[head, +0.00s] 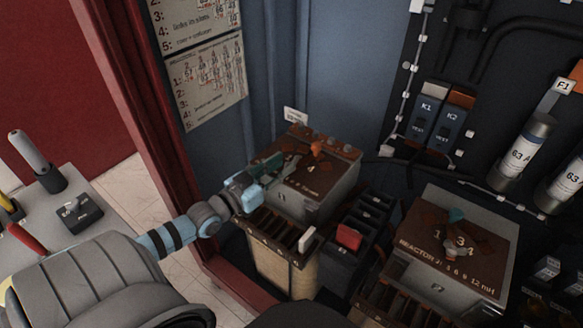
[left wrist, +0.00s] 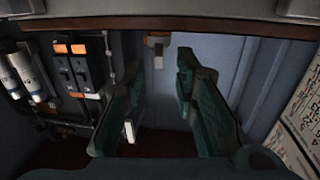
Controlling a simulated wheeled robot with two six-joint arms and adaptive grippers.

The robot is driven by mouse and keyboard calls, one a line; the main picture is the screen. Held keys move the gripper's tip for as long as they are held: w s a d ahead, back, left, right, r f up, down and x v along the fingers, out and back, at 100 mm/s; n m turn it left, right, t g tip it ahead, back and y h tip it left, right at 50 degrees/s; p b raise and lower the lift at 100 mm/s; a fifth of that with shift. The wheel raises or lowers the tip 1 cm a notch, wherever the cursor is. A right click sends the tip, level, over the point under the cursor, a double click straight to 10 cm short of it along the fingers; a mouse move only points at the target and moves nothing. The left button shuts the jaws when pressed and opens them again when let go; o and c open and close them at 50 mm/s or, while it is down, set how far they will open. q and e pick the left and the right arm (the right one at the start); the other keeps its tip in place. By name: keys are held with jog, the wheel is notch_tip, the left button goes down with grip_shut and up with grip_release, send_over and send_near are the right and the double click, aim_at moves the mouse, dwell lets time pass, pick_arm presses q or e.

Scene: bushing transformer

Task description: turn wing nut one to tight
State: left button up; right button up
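My left gripper (head: 284,166) reaches in from the left over the near left part of a grey box with a rusty brown top marked 4 (head: 340,192). An orange knob-like piece (head: 317,149) stands on that top, just beyond the fingertips. In the left wrist view, the green fingers (left wrist: 160,75) are apart with nothing gripped, and a small orange and grey piece (left wrist: 157,41) shows between their far ends. No label shows which piece is wing nut one. My right gripper is out of view.
The reactor box (head: 405,272) stands at right, with a dark block bearing a red piece (head: 349,236) between the boxes. Switches K1 and K2 (head: 437,122) and fuses (head: 522,150) line the back panel. A red cabinet post (head: 165,150) stands left of the gripper.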

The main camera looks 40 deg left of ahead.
aim_at(291, 160)
pick_arm(q)
jog(key=w, duration=0.1)
jog(key=w+b, duration=0.1)
jog(key=w, duration=0.1)
jog(key=shift+d+f+b, duration=0.3)
jog(key=shift+b, duration=0.05)
jog(key=shift+w+r, duration=0.1)
jog(key=shift+w, duration=0.35)
jog(key=shift+w+r, duration=0.15)
jog(key=shift+w, duration=0.05)
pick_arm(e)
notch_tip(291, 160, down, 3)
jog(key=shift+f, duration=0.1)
pick_arm(q)
grip_shut()
jog(key=shift+a, duration=0.1)
